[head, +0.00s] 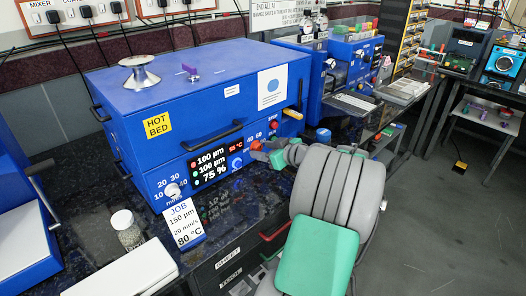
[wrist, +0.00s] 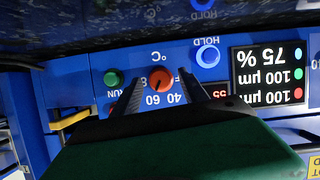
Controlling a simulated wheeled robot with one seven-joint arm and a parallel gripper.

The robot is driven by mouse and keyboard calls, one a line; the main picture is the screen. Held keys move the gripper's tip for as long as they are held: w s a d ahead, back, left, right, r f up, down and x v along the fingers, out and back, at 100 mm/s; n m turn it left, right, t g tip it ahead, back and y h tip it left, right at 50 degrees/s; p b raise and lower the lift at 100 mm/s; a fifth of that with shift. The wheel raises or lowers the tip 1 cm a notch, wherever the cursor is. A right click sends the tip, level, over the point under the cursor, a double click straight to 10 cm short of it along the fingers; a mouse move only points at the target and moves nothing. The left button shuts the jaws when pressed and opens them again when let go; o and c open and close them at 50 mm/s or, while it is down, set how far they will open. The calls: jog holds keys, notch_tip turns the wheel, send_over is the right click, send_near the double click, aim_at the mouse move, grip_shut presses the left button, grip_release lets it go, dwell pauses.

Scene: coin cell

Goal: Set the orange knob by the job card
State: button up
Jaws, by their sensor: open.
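The orange knob (wrist: 161,77) is on the blue front panel of the hot bed machine, between a green RUN button and the small red readout. The wrist view is upside down. The knob's dark mark points roughly toward the printed 60. My gripper (wrist: 159,84) is open, with one finger on each side of the knob; I cannot tell whether they touch it. In the head view the knob (head: 256,145) shows just beyond my gripper (head: 267,156). The job card (head: 183,223) stands at the panel's lower left and reads 150 µm, 20 mm/s, 80 °C.
The panel display (head: 210,165) reads 100 µm, 100 µm and 75 %, with 55 °C beside it. A blue HOLD button (wrist: 208,56) is near the knob. A white knob (head: 172,190) sits above the card. A jar (head: 126,229) stands on the dark bench.

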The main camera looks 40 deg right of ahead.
jog(key=shift+w, duration=0.2)
grip_shut()
dwell(0.4)
